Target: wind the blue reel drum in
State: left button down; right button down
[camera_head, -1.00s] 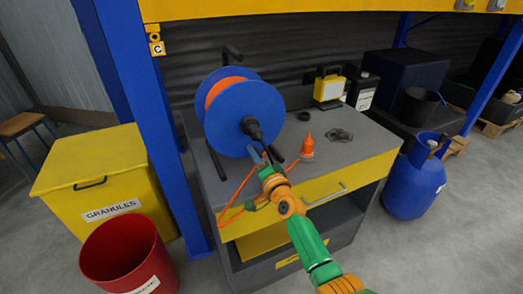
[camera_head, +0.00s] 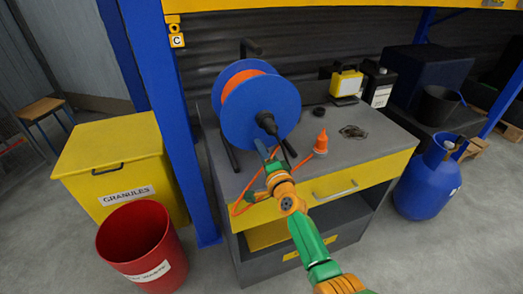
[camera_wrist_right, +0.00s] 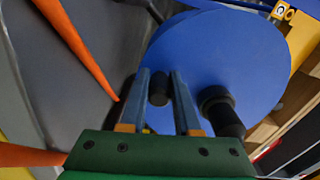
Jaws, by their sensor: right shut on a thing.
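The blue reel drum (camera_head: 246,112) stands upright on its black stand on the grey bench, with orange cable wound between its two discs. A thick black hub piece (camera_head: 266,122) sticks out of its near face; the hub piece also shows in the right wrist view (camera_wrist_right: 222,110). My right gripper (camera_head: 268,154) is at the lower part of this face. In the right wrist view its fingers (camera_wrist_right: 165,95) are shut on a small black crank knob (camera_wrist_right: 158,89) in front of the blue disc. My left gripper is not in view.
An orange cone-shaped piece (camera_head: 321,142) stands on the bench (camera_head: 375,122), right of the drum. A yellow work lamp (camera_head: 347,83) is behind it. A blue post (camera_head: 170,120), yellow granules bin (camera_head: 85,150) and red bucket (camera_head: 140,245) are left; a blue cylinder (camera_head: 425,180) is right.

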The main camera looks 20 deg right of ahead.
jog(key=c, duration=1)
grip_release()
jog(key=shift+w+d+r, duration=0.1)
jog(key=shift+r, duration=0.35)
jog(key=o, duration=0.3)
jog(key=shift+o, duration=0.3)
jog(key=shift+s+r, duration=0.1)
jog(key=shift+s, duration=0.3)
jog(key=shift+s+p, duration=0.35)
jog(key=shift+s, duration=0.05)
jog(key=s+p, duration=0.1)
jog(key=s, duration=0.5)
jog(key=shift+s+d+r, duration=0.1)
jog(key=shift+s+d, duration=0.05)
jog(key=shift+s, duration=0.15)
